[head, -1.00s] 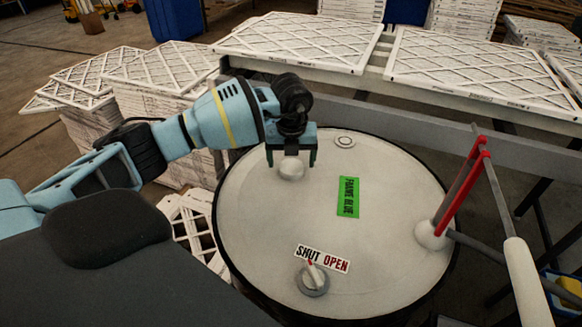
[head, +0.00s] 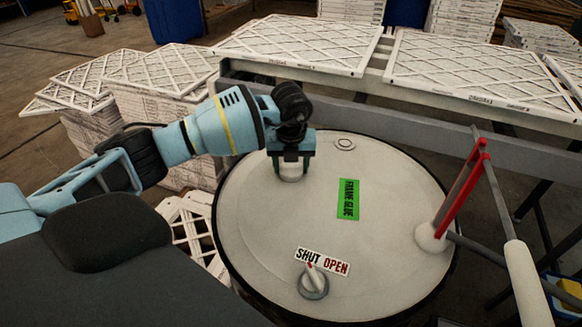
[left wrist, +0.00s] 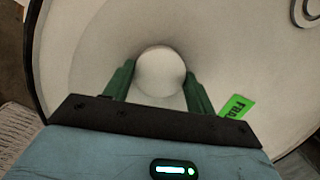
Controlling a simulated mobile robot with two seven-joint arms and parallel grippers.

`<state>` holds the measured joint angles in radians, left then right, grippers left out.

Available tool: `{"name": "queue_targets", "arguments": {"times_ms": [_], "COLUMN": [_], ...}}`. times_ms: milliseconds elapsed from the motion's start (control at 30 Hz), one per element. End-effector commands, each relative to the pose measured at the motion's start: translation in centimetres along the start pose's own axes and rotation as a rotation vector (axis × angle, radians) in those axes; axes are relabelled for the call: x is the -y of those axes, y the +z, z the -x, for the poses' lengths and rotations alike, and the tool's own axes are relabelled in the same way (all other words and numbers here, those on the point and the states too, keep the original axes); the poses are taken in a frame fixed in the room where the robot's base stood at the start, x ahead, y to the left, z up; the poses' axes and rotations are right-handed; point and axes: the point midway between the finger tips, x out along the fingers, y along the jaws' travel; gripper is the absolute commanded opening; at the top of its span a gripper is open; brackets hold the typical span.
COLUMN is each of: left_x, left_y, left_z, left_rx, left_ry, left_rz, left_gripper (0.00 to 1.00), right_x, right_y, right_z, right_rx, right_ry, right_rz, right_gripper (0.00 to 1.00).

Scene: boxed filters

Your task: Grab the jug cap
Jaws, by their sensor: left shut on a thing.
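The jug cap (head: 291,174) is a small white round cap on the white top of a large drum (head: 270,245), toward its far left side. My left gripper (head: 291,172) reaches down over it from the left and is shut on it, one finger on each side. In the left wrist view the cap (left wrist: 161,72) shows as a pale round top between the green fingers (left wrist: 160,88). The cap still sits at the drum top. My right gripper is not in view.
Filters (head: 300,42) lie on a rack behind, with stacked filters (head: 160,120) at left.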

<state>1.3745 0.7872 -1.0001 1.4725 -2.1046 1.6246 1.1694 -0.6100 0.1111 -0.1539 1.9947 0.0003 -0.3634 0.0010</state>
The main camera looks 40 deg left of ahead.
Motion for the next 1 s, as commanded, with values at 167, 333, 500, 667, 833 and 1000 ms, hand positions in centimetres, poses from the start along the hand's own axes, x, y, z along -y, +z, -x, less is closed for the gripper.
{"name": "queue_targets", "arguments": {"times_ms": [167, 333, 500, 667, 833, 1000], "left_x": [0.0, 0.1, 1.7, 4.9, 8.3, 10.8], "left_y": [0.1, 0.4, -0.7, -3.1, -5.6, -7.5], "left_z": [0.7, 2.4, 3.7, 4.4, 5.2, 5.9], "left_rx": [0.001, 0.001, -0.003, -0.001, -0.001, -0.001], "left_ry": [-0.001, -0.003, -0.003, -0.003, -0.002, -0.002], "left_rz": [0.0, 0.0, -0.006, -0.008, -0.006, -0.004], "left_gripper": [0.35, 0.35, 0.35, 0.35, 0.35, 0.35], "right_x": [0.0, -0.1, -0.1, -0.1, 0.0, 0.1], "right_y": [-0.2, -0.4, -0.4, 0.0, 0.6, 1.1], "right_z": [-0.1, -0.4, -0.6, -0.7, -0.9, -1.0], "right_rx": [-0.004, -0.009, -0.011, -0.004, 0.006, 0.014], "right_ry": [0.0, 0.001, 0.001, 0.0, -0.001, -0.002], "right_rz": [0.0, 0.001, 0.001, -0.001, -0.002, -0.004], "right_gripper": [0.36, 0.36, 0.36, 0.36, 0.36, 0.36]}}
